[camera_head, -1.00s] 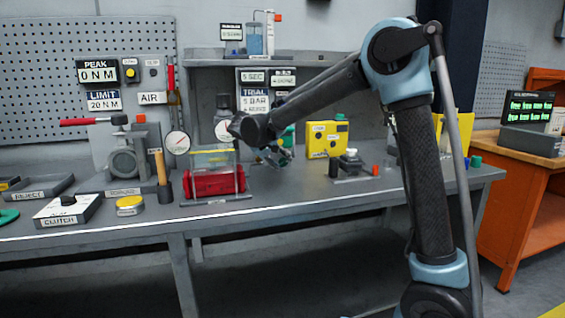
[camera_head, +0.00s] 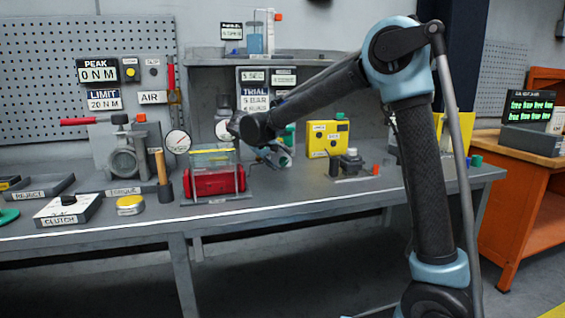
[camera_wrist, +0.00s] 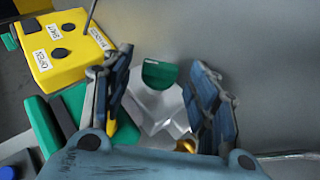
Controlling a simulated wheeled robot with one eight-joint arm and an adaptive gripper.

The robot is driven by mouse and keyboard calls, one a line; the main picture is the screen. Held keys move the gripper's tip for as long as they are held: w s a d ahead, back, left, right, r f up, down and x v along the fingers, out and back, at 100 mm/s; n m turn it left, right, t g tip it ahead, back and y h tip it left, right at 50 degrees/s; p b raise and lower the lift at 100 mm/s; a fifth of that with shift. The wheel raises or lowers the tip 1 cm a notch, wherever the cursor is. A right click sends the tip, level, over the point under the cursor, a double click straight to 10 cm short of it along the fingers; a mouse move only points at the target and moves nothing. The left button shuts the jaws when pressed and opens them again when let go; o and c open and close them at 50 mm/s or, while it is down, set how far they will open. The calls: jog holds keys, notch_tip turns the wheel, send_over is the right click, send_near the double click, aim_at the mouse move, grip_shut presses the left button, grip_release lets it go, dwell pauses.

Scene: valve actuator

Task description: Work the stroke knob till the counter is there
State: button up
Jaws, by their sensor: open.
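My gripper (camera_wrist: 161,66) is open, with its two fingers on either side of a pale grey faceted piece (camera_wrist: 158,112) with a dark green face (camera_wrist: 160,74). A small brass-coloured part (camera_wrist: 186,146) shows beside the right finger. I cannot tell whether the fingers touch any of these. In the head view my gripper (camera_head: 274,157) is small, partly hidden by my wrist, right of the red cylinder. I cannot tell which part is the stroke knob. No display is clearly marked as its counter; a small sign (camera_head: 231,32) on the upper shelf is too small to read surely.
A yellow box (camera_wrist: 64,48) with dark buttons stands close left of my gripper; the head view also shows it (camera_head: 327,138). The clear-topped red cylinder (camera_head: 214,182), clutch box (camera_head: 68,210) and a small dark fixture (camera_head: 350,162) stand on the bench.

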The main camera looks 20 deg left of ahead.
jog(key=v, duration=0.7)
jog(key=shift+s+a, duration=0.1)
